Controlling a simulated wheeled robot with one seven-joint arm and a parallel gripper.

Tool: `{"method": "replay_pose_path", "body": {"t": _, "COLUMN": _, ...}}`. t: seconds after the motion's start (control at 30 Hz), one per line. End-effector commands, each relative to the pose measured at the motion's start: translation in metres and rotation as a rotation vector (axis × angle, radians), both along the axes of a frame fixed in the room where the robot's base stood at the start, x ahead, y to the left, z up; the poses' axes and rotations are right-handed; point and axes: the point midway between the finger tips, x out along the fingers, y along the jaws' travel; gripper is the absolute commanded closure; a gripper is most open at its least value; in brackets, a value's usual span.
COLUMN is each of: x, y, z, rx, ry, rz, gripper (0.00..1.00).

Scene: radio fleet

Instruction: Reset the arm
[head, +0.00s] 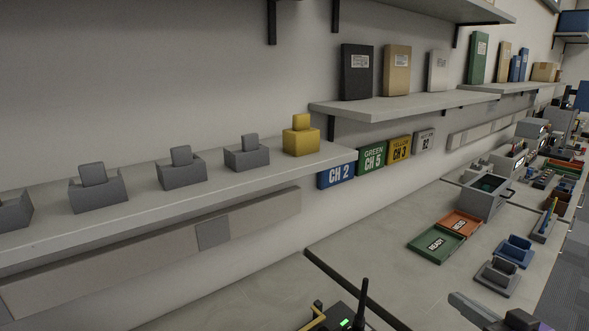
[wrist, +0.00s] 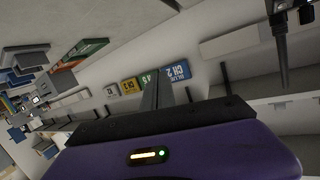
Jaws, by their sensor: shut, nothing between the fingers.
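My gripper (wrist: 166,92) shows in the wrist view as dark fingers rising from a black bar on a purple body with a yellow light. Its fingers are shut with nothing between them. The gripper is in the air, with shelf and counter surfaces behind it, and the view is tilted.
A shelf (head: 45,236) holds several grey chargers and a yellow one (head: 301,139). Green (head: 437,243) and orange (head: 460,223) trays, a grey bin (head: 484,197) and blue (head: 514,250) and grey (head: 498,276) holders stand on the counter. A black antenna (head: 363,300) rises at the bottom.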

Motion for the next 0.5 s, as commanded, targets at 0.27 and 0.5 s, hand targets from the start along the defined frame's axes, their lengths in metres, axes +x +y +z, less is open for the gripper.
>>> {"method": "replay_pose_path", "body": {"t": 0.27, "x": -0.046, "y": -0.02, "z": -0.037, "rx": 0.046, "ry": -0.083, "rz": -0.325, "gripper": 1.0}}
{"method": "replay_pose_path", "body": {"t": 0.5, "x": -0.12, "y": -0.003, "z": -0.06, "rx": 0.018, "ry": -0.159, "rz": -0.461, "gripper": 1.0}}
